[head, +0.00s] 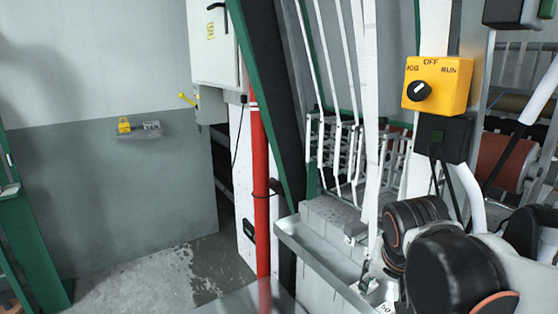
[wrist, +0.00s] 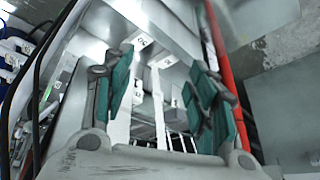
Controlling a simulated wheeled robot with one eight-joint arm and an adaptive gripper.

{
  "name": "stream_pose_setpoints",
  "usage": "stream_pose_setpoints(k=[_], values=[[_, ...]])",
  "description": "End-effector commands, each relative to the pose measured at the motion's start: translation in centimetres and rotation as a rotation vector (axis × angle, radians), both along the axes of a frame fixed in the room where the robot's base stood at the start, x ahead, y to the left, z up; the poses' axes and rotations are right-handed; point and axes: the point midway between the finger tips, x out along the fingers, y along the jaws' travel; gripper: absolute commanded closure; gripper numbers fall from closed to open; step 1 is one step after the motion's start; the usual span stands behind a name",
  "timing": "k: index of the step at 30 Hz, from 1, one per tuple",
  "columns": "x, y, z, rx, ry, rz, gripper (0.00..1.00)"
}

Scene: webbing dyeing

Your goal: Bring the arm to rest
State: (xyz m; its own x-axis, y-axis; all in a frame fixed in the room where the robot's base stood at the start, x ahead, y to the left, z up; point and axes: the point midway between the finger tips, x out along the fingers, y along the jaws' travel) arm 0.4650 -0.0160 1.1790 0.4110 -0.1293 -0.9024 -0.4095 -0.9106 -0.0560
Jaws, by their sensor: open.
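My gripper (wrist: 160,65) is open in the wrist view, its two teal-padded fingers spread wide apart. Nothing is between the pads; white webbing strips (wrist: 158,105) show beyond the gap. In the head view my arm's dark round joints fill the lower right, in front of the machine. The arm is bent there, and I cannot make out the gripper's fingers clearly in that view.
A yellow JOG/OFF/RUN switch box (head: 437,85) hangs above my arm. White webbing runs down beside a metal trough (head: 318,262). A red pipe (head: 260,190) and green frame post (head: 268,100) stand left of the trough. Open floor (head: 150,285) lies further left.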

Motion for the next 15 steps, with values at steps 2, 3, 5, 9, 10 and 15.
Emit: stream_pose_setpoints(k=[2, 3, 5, 9, 10, 15], values=[[-1.7, 0.1, -0.5, -0.006, -0.017, 0.055, 0.47], [-2.4, 0.2, -0.7, -0.009, -0.026, 0.085, 0.47], [-3.5, 0.4, -1.0, -0.016, -0.041, 0.128, 0.47], [-5.9, 0.8, -1.9, -0.035, -0.079, 0.228, 0.47], [-6.4, 0.9, -2.1, -0.040, -0.087, 0.249, 0.47], [-8.6, 1.3, -3.4, -0.069, -0.131, 0.348, 0.47]])
